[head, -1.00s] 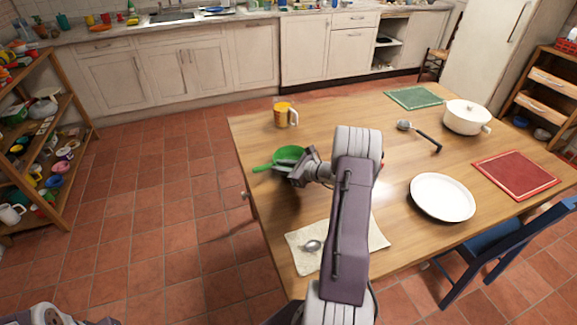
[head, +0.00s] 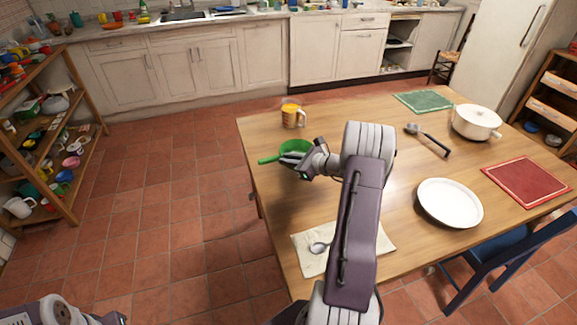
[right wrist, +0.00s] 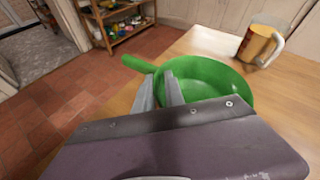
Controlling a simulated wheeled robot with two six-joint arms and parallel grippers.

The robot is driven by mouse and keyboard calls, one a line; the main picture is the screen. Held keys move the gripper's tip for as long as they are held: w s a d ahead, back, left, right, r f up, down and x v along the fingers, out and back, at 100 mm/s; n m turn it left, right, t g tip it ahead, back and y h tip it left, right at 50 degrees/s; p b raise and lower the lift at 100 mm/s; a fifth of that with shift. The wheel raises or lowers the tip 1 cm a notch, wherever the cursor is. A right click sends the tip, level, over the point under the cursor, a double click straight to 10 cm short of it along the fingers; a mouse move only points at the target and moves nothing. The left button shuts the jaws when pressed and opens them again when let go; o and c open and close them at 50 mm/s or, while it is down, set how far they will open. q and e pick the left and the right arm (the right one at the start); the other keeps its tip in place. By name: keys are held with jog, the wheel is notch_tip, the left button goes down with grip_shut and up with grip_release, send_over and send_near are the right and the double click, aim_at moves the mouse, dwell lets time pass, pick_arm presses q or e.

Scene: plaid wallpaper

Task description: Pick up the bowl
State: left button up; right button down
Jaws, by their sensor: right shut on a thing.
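The green bowl (head: 297,146) has a straight handle (head: 268,160) pointing left, and is at the table's left side. My right gripper (head: 291,160) is shut on its near rim, beside the handle. In the right wrist view the bowl (right wrist: 208,78) shows behind the fingers (right wrist: 160,92), which close on its wall near the handle. The bowl's lower part is hidden by the gripper, so I cannot tell whether its base touches the table. My left gripper is out of view; only part of the left arm shows at the lower left.
A white plate (head: 450,203), a ladle (head: 428,138), a white pot (head: 475,122) and a red mat (head: 527,182) lie to the right. A spoon (head: 319,247) rests on a cloth (head: 308,262) in front.

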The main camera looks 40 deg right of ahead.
jog(key=d+r+p, duration=0.1)
jog(key=d+r, duration=0.6)
jog(key=d, duration=0.4)
jog(key=shift+w+d+p, duration=0.2)
jog(key=shift+d+p, duration=0.15)
